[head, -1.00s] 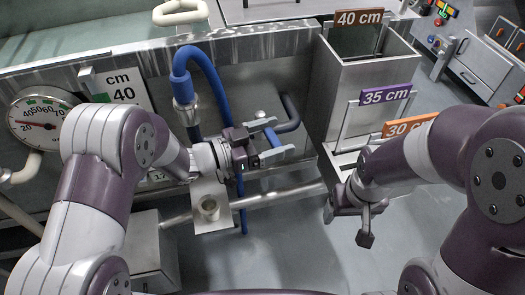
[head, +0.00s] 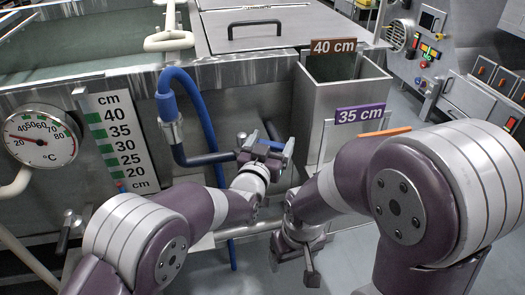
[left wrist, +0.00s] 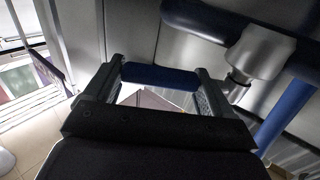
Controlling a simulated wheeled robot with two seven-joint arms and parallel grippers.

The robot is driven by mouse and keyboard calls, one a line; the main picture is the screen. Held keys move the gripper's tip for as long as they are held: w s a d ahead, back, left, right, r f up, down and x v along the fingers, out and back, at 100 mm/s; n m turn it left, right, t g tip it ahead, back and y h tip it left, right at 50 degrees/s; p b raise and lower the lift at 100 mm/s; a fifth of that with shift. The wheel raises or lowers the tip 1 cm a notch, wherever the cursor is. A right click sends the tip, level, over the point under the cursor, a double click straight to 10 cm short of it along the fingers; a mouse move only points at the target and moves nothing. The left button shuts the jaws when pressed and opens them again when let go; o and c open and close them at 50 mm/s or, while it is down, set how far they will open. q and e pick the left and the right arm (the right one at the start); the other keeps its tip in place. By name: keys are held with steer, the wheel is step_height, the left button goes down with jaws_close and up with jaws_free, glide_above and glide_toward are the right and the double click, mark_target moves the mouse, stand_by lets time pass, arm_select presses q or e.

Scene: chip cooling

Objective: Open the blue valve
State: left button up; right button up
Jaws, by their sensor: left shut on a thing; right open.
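The blue valve handle (head: 289,151) is a short blue bar on the dark pipe assembly at the front of the steel tank. My left gripper (head: 265,147) is shut on it, and its fingers hide part of the handle. In the left wrist view the blue bar (left wrist: 160,77) spans between the two fingertips. A metal valve fitting (left wrist: 258,52) with dark and blue pipe sits to the right of it there. My right gripper (head: 294,262) is open and empty, lower down and pointing towards the floor, apart from the valve.
A steel overflow box (head: 340,95) with 40 cm and 35 cm signs stands right of the valve. A blue hose (head: 205,110) curves down at its left. A thermometer dial (head: 41,136) and a level scale (head: 119,142) are on the tank front at left.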

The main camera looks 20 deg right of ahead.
arm_select(q)
steer(key=shift+w+d+n+t+y, duration=0.25)
steer(key=shift+n+t+y, duration=0.15)
steer(key=shift+y, duration=0.1)
steer(key=shift+w+d+n+t+y, duration=0.1)
steer(key=shift+w+n+t+y, duration=0.15)
steer(key=shift+n+y, duration=0.2)
steer(key=shift+r, duration=0.1)
steer(key=o, duration=1.3)
steer(key=shift+o, duration=0.2)
steer(key=p+v, duration=0.2)
steer(key=v, duration=1)
steer(key=shift+s, duration=0.3)
steer(key=shift+a, duration=0.1)
